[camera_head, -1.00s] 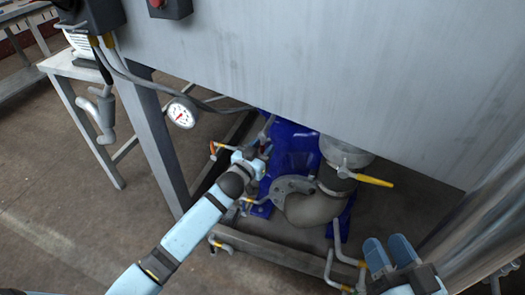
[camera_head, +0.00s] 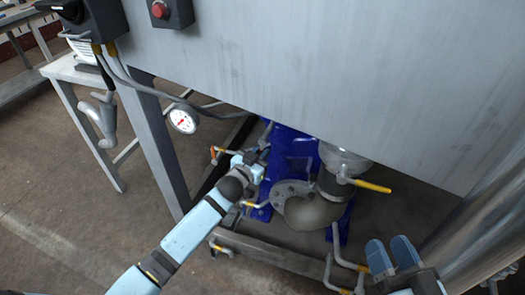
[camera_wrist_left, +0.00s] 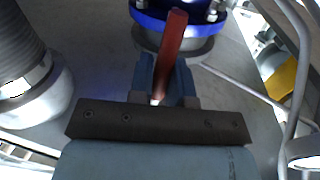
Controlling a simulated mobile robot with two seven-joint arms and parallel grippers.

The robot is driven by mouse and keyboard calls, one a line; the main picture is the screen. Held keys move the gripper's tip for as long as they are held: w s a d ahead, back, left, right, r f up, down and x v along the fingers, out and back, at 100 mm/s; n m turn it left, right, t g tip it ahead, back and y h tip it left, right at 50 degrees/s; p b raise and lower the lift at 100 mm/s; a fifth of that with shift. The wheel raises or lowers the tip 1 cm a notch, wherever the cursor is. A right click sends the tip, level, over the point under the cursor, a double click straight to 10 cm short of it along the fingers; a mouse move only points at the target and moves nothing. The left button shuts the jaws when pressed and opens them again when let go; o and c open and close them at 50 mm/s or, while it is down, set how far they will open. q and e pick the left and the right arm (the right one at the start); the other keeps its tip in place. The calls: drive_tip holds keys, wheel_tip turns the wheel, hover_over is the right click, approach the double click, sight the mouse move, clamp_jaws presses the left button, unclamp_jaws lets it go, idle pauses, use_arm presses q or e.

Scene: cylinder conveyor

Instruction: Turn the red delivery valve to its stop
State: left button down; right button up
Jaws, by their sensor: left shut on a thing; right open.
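The red valve lever (camera_wrist_left: 172,45) stands between the blue fingers of my left gripper (camera_wrist_left: 163,80) in the left wrist view, its tip reaching beyond them. In the head view my left gripper (camera_head: 256,157) is at the left side of the blue pump (camera_head: 290,160), under the grey tank. It is shut on the lever, and there its hand hides the lever and the valve body. My right gripper (camera_head: 393,254) is open and empty at the lower right, apart from the pipework.
A yellow lever (camera_head: 373,186) sits on the pipe right of the pump. A pressure gauge (camera_head: 183,119) hangs by the frame leg (camera_head: 157,140). The grey tank (camera_head: 330,70) overhangs the pump. Low frame rails and small pipes lie in front. The floor (camera_head: 60,220) at left is clear.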

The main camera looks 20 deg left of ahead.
use_arm(q)
drive_tip(key=shift+a+r+m+p, duration=0.35)
drive_tip(key=shift+m+p, duration=0.35)
drive_tip(key=shift+p, duration=0.35)
drive_tip(key=shift+a+r+m+g+y+p, duration=0.25)
drive_tip(key=shift+a+r+m+y+p, duration=0.4)
drive_tip(key=shift+m+p, duration=1.45)
drive_tip(key=shift+a+r+m+g+y+p, duration=0.3)
drive_tip(key=shift+a+r+m+y+p, duration=0.35)
drive_tip(key=shift+m+p, duration=1.45)
drive_tip(key=shift+a+r+m+g+y+p, duration=0.35)
drive_tip(key=shift+a+r+m+p, duration=0.45)
drive_tip(key=shift+m+p, duration=1.25)
use_arm(e)
drive_tip(key=s+d+f+g+h, duration=0.2)
drive_tip(key=d+f+g+h, duration=0.3)
drive_tip(key=f, duration=0.3)
drive_tip(key=shift+s+d+f+g+h+b, duration=0.3)
drive_tip(key=shift+s+d+h+b, duration=0.1)
drive_tip(key=shift+d, duration=0.25)
use_arm(q)
drive_tip(key=shift+d+r+m, duration=0.1)
drive_tip(key=shift+d+m, duration=0.05)
drive_tip(key=shift+m, duration=0.3)
use_arm(e)
drive_tip(key=shift+r, duration=0.15)
use_arm(q)
drive_tip(key=c, duration=1.1)
unclamp_jaws()
